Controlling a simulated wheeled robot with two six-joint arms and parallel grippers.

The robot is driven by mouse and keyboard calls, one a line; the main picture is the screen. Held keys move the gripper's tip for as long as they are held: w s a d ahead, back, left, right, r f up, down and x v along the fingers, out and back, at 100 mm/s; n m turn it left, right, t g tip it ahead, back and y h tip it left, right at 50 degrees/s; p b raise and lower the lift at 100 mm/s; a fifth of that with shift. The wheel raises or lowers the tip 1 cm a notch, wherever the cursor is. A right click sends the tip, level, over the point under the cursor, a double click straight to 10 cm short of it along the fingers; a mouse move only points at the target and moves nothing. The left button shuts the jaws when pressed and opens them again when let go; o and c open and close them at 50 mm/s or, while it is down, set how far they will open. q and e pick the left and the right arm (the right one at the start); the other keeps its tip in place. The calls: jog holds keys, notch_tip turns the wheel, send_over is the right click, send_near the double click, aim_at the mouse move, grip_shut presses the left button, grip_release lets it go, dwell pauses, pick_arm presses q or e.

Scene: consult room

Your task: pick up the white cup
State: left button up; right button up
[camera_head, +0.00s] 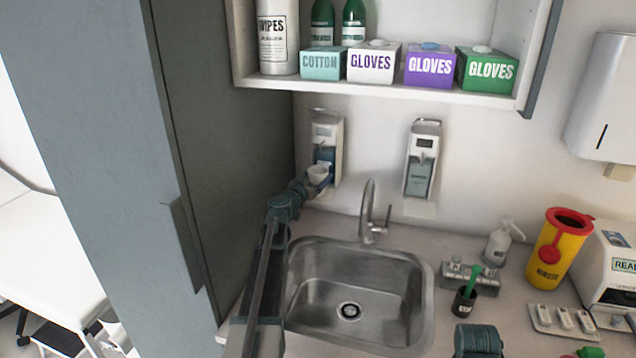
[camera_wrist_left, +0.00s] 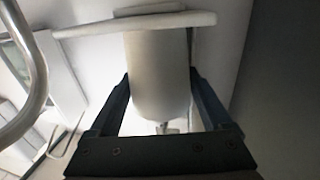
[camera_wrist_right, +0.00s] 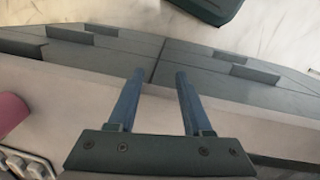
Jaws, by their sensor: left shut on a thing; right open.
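The white cup (camera_head: 318,172) is small in the head view, just in front of the left wall dispenser (camera_head: 325,135). My left gripper (camera_head: 312,184) is shut on it; the arm reaches up past the left side of the sink. In the left wrist view the cup (camera_wrist_left: 158,85) is a pale rounded body between the two dark fingers. My right gripper (camera_wrist_right: 158,75) is open and empty in its wrist view, with grey cabinet fronts beyond it.
A steel sink (camera_head: 410,325) and tap (camera_head: 370,210) lie right of the left arm. A tall grey cabinet (camera_head: 225,130) stands close on the left. A shelf (camera_head: 390,90) with boxes hangs above. A yellow bin (camera_head: 545,258) stands at the right.

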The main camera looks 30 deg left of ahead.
pick_arm(q)
jog(key=shift+r, duration=0.15)
jog(key=shift+r+p, duration=1.4)
jog(key=shift+p, duration=0.15)
jog(key=shift+r+p, duration=0.4)
jog(key=s+d, duration=0.2)
jog(key=s, duration=0.5)
jog(key=s+d+r+p, duration=0.1)
jog(key=s, duration=0.7)
jog(key=shift+s+d, duration=0.25)
jog(key=shift+d, duration=0.15)
jog(key=shift+d, duration=0.1)
